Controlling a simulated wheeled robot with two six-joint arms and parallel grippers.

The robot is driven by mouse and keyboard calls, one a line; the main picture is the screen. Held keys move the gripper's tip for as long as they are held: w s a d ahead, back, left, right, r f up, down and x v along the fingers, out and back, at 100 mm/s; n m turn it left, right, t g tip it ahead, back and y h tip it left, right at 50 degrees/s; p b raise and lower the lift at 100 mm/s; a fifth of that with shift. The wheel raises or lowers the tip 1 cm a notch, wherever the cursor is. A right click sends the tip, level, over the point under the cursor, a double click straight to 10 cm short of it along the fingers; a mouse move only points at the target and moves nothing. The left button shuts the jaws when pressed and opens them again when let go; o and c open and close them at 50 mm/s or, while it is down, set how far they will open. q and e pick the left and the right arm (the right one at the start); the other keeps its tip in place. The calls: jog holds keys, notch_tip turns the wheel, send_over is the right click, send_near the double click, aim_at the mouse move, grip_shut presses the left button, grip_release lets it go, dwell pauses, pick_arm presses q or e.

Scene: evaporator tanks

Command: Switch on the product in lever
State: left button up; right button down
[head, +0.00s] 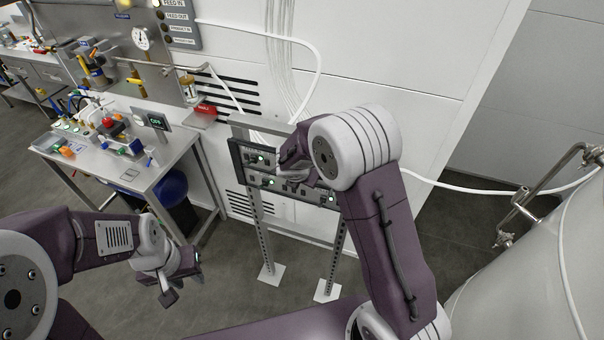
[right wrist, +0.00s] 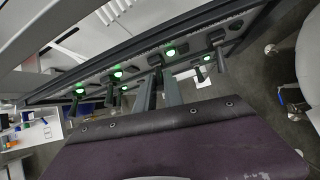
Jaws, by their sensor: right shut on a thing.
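A dark lever panel (head: 236,152) stands on a metal post frame, with two rows of small levers and green lights. Its labels are too small to read, so I cannot tell which lever is product in. My right gripper (head: 284,163) is at the panel's upper row, partly hidden by my wrist. In the right wrist view the panel (right wrist: 190,45) crosses the picture, and my right gripper (right wrist: 161,84) is shut on a small lever (right wrist: 155,61) near the middle. Several green lights glow beside it. My left gripper (head: 182,286) hangs empty, fingers apart, low over the floor.
A steel workbench (head: 150,172) with valves and fittings stands left of the panel. A sign board (head: 180,25) hangs on the wall above. A white tank (head: 550,260) with a pipe handle is at the right. Bare floor lies before the panel.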

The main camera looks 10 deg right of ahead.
jog(key=c, duration=1.5)
grip_release()
jog(key=shift+o, duration=0.2)
jog(key=v, duration=0.9)
jog(key=shift+p, duration=0.4)
jog(key=shift+w, duration=0.1)
